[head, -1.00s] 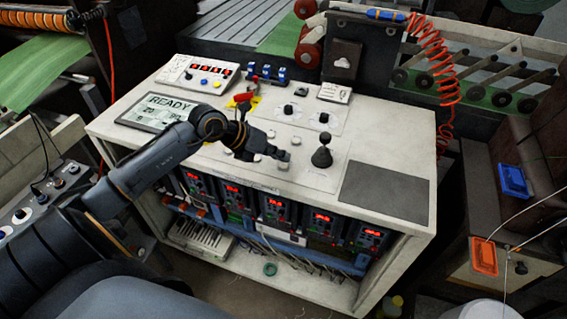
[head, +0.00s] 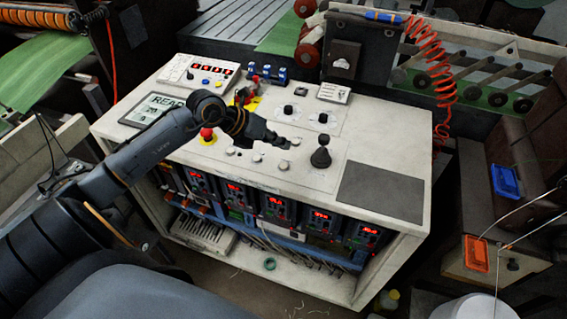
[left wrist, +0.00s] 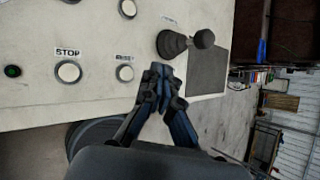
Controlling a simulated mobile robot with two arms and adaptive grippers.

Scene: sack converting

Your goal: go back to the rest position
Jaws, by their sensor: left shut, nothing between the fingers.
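My left gripper (head: 286,143) is above the top of the white control console (head: 400,146) in the head view, near its row of round push buttons. Its fingers are together and empty. In the left wrist view the closed fingertips (left wrist: 157,73) point at the panel, close to the black joystick (left wrist: 172,44) and a white button (left wrist: 125,73). A button labelled STOP (left wrist: 68,72) is to their left. The black joystick (head: 320,157) stands upright to the right of the gripper in the head view. My right gripper is not in view.
A red mushroom button (head: 207,134) is beside my left arm. A READY screen (head: 150,108) is partly covered by the arm. An orange coiled hose (head: 440,62) hangs at the back right. A dark mat (head: 381,190) lies bare on the console's right end.

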